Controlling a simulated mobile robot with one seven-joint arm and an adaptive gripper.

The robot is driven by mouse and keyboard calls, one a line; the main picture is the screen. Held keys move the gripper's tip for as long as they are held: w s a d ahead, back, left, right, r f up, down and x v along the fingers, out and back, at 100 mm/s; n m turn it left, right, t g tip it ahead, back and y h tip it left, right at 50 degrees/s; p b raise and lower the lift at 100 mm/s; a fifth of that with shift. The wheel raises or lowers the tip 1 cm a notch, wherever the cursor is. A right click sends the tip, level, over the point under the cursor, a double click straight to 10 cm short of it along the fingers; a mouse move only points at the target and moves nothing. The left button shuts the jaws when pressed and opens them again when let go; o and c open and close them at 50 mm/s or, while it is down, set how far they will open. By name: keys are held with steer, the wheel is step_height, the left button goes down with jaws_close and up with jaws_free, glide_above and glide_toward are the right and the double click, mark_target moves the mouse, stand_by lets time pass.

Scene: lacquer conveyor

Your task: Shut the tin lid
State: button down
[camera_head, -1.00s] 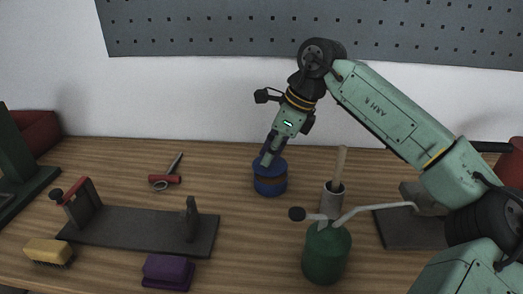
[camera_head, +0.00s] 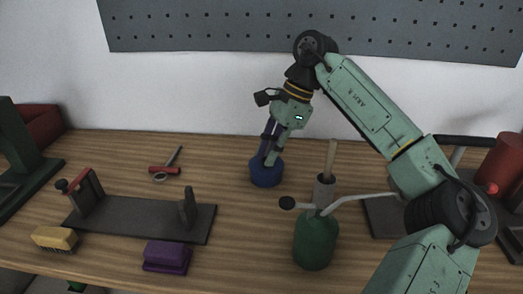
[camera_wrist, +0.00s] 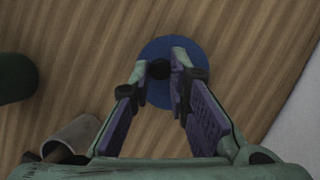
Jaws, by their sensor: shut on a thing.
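The blue tin (camera_head: 266,179) stands upright on the bench in the middle of the head view. Its round blue lid (camera_wrist: 160,97) fills the middle of the wrist view, with a small dark knob (camera_wrist: 159,69) at its centre. My gripper (camera_head: 269,160) reaches down onto the tin from above. In the wrist view its fingertips (camera_wrist: 160,67) are closed on either side of the knob. The lid sits down on the tin, and no brown band shows between them. The tin's body is hidden under the lid in the wrist view.
A dark fixture (camera_head: 140,220), purple block (camera_head: 167,256), yellow brush (camera_head: 54,239) and red-handled tool (camera_head: 165,170) lie left. Bench around the tin is clear.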

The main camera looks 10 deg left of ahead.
steer(key=shift+s, duration=0.1)
stand_by(0.3)
steer(key=c, duration=1.5)
jaws_free()
steer(key=shift+d, duration=0.1)
